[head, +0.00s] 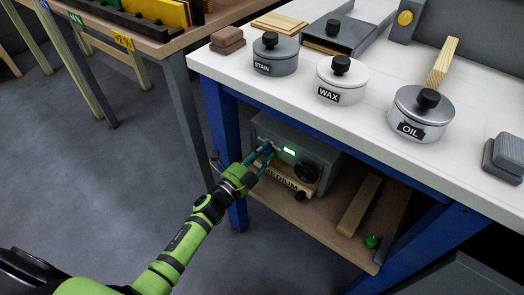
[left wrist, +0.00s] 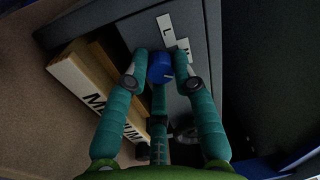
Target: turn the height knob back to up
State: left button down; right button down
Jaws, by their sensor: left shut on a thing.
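A grey box (head: 325,161) with a lit green display (head: 289,151) and a large black knob sits on the shelf under the white-topped bench. My left gripper (head: 265,154) reaches its front at the left of the display. In the left wrist view my left gripper (left wrist: 160,66) is shut on a small blue knob (left wrist: 160,71) on the box's grey face (left wrist: 140,30). White labels stand by the knob; one shows an L, the other is partly hidden. The knob's pointer direction cannot be made out. My right gripper is not in view.
Lidded pots of stain (head: 275,57), wax (head: 342,82) and oil (head: 422,115) stand on the bench top. A blue bench leg (head: 222,130) is left of the box.

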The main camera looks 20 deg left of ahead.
pick_arm(q)
jog(key=shift+w+a+r+n+y+p, duration=0.1)
jog(key=shift+n+p, duration=0.35)
jog(key=shift+n, duration=0.8)
jog(key=shift+r+n+y+p, duration=0.1)
jog(key=shift+n+p, duration=0.4)
jog(key=shift+n, duration=0.8)
jog(key=shift+w+a+r+n+y+p, duration=0.1)
jog(key=shift+n+p, duration=0.35)
jog(key=shift+n, duration=0.8)
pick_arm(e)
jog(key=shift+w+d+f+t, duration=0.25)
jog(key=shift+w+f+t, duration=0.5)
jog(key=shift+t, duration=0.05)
pick_arm(q)
jog(key=shift+f, duration=0.1)
jog(key=c, duration=1.1)
grip_release()
jog(key=shift+o, duration=0.4)
jog(key=shift+s+d+f, duration=0.1)
jog(key=shift+f, duration=0.05)
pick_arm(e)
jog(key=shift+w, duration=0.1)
